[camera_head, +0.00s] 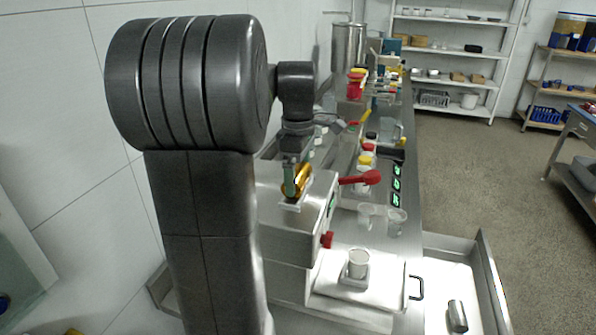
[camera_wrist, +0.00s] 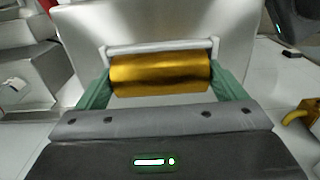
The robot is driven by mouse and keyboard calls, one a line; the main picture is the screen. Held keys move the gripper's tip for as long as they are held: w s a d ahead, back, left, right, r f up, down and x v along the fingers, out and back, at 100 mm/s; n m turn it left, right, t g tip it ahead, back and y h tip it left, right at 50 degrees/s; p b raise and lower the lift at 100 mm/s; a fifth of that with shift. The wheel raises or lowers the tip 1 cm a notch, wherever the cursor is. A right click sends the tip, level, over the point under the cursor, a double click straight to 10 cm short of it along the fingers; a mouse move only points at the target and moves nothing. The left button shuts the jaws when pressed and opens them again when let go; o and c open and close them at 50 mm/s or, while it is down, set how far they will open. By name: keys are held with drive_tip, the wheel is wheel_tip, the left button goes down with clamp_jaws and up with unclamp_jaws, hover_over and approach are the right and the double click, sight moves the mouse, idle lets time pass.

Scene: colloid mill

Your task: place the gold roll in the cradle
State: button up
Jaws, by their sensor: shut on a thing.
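The gold roll (camera_wrist: 160,74) lies lengthwise between the two green fingers of my gripper (camera_wrist: 162,80), which is shut on its ends. In the head view the roll (camera_head: 303,178) shows beside the green finger, over the top of a steel machine. The pale cradle (camera_wrist: 158,47) shows as a light bar with short end pieces just beyond the roll in the wrist view. In the head view part of the cradle (camera_head: 292,206) shows right below my gripper (camera_head: 293,184). The roll hides much of the cradle, and I cannot tell whether the two touch.
The steel machine (camera_head: 290,232) has a red-knobbed lever (camera_head: 371,177) at its right. Clear beakers (camera_head: 396,220) stand on the bench to the right. An open drawer (camera_head: 458,285) juts out at lower right.

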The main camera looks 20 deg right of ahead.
sight(298, 171)
drive_tip(key=o, duration=0.8)
wheel_tip(298, 171, up, 12)
idle(0.3)
